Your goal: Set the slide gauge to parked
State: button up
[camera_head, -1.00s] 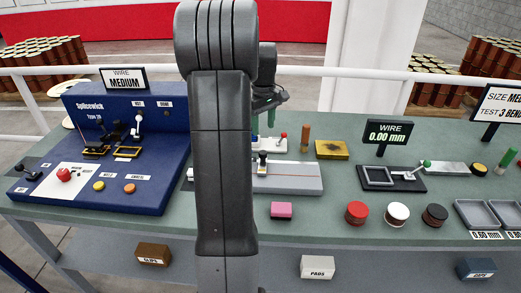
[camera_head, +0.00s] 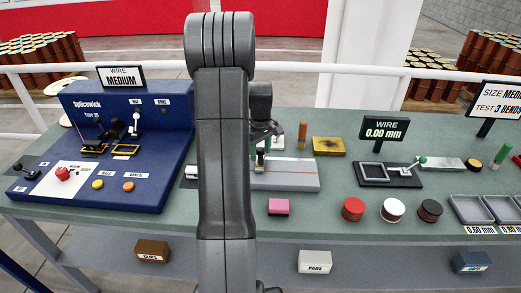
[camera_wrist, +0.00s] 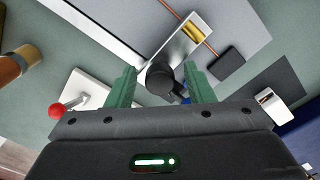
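The slide gauge (camera_head: 295,180) is a pale grey slab with an orange line along it, in the middle of the bench in the head view. Its left part is hidden behind my arm. In the wrist view a white block with a yellow piece (camera_wrist: 192,33) lies beneath my gripper, with a dark round knob (camera_wrist: 160,76) at its near end. My gripper (camera_wrist: 160,92) is open, with its two green fingers apart on either side of the knob. I cannot tell whether they touch it. In the head view the gripper is partly hidden by my arm.
A lever with a red ball (camera_wrist: 57,110) stands left of my gripper in the wrist view. The blue Splicewich machine (camera_head: 120,150) is left of my arm. A pink block (camera_head: 278,207) lies in front of the gauge. A wire display (camera_head: 385,130) stands to the right.

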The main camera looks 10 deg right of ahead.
grip_shut()
jog(key=s+d, duration=0.1)
jog(key=d, duration=0.4)
jog(key=s+d, duration=0.2)
jog(key=d, duration=0.4)
jog(key=s+d, duration=0.1)
jog(key=d, duration=0.4)
jog(key=shift+s+d, duration=0.15)
jog(key=shift+s, duration=0.15)
jog(key=shift+r, duration=0.1)
jog(key=shift+c, duration=0.6)
grip_release()
jog(key=shift+o, duration=1.1)
jog(key=shift+s+d, duration=0.1)
jog(key=shift+d, duration=0.05)
notch_tip(320, 180, up, 14)
jog(key=b, duration=0.1)
jog(key=shift+f, duration=0.3)
